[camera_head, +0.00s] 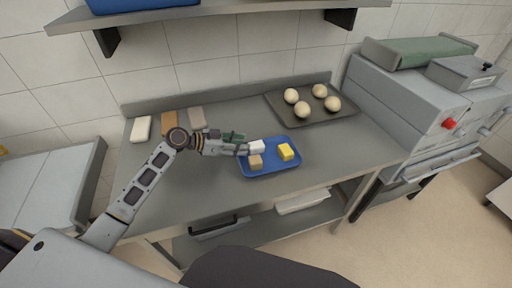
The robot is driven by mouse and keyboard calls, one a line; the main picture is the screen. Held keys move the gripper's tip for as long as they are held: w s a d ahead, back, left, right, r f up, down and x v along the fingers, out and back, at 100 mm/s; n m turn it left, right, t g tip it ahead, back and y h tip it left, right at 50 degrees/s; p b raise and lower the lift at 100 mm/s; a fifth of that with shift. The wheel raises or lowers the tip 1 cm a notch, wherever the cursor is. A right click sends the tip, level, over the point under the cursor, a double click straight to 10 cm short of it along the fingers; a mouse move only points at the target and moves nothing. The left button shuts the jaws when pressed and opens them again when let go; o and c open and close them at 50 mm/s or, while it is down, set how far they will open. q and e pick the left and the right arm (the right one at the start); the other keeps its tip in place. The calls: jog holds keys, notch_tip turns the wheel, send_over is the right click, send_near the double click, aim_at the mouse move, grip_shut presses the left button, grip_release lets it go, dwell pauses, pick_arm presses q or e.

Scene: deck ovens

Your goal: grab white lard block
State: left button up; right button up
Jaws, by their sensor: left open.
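The white lard block (257,146) sits at the back left of a small blue tray (272,170) on the steel table. A tan block (255,162) lies in front of it and a yellow block (286,152) lies to its right, both in the tray. My left gripper (246,145) reaches in from the left and is open, with its fingertips at the left side of the white block. I cannot tell whether they touch it. Part of the block's left side is hidden by the fingers. My right gripper is not in view.
A dark baking tray (318,116) with several dough balls stands at the back right. White, brown and grey slabs (141,128) lie at the back left. A shelf (200,14) overhangs the wall. An oven (425,105) stands at right. The table's front is clear.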

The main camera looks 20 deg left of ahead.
aim_at(254, 145)
pick_arm(q)
jog(key=shift+w+d+f, duration=0.15)
jog(key=shift+w+d, duration=0.15)
jog(key=shift+d, duration=0.05)
jog(key=shift+w+d+f, duration=0.15)
jog(key=shift+w+d, duration=0.05)
jog(key=shift+d, duration=0.25)
jog(key=shift+w+d+f+p, duration=0.15)
jog(key=shift+w+d+p, duration=0.25)
jog(key=shift+d, duration=0.1)
jog(key=shift+x, duration=0.9)
jog(key=shift+w+d+f+p, duration=0.15)
jog(key=shift+d+p, duration=0.15)
jog(key=shift+d, duration=0.05)
jog(key=shift+w+d+f, duration=0.25)
jog(key=shift+d, duration=0.05)
jog(key=shift+c, duration=0.5)
jog(key=c, duration=0.5)
jog(key=shift+f, duration=0.1)
jog(key=shift+c, duration=0.5)
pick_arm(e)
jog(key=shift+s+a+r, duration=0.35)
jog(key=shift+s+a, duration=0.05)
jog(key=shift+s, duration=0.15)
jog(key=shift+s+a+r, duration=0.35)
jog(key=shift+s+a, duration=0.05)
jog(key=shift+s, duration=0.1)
